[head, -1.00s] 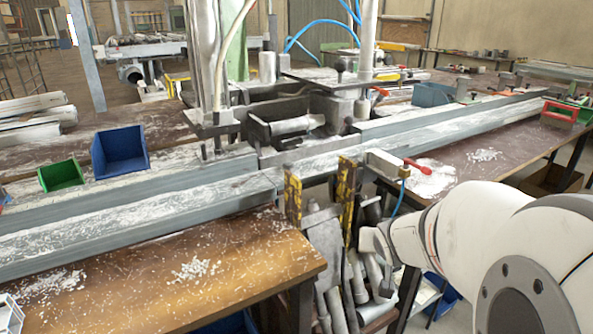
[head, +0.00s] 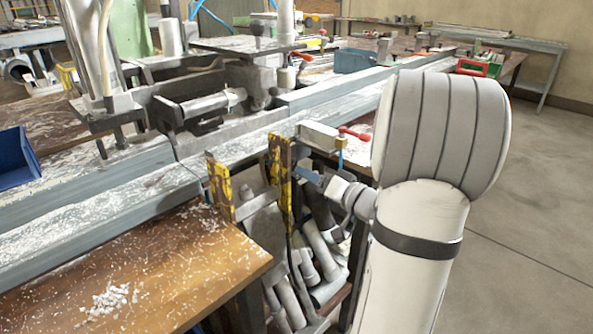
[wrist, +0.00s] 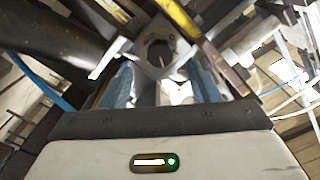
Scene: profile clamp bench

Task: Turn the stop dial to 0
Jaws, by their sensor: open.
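In the wrist view a dark round part with a light line on it (wrist: 160,53), which looks like the stop dial, sits in a pale angular surround. I cannot read any numbers on it. The blue fingers of my gripper (wrist: 162,76) stand apart on either side below it; I cannot tell whether they touch it. In the head view my gripper (head: 309,174) is at the front of the bench, just right of the yellow-and-black upright (head: 282,178). No dial face shows there.
A red-handled valve (head: 354,134) with a blue hose is just above my gripper. Pale tubes (head: 312,250) lie under the bench. A long grey profile rail (head: 120,195) and a wooden table (head: 160,270) are at left. Open floor is at right.

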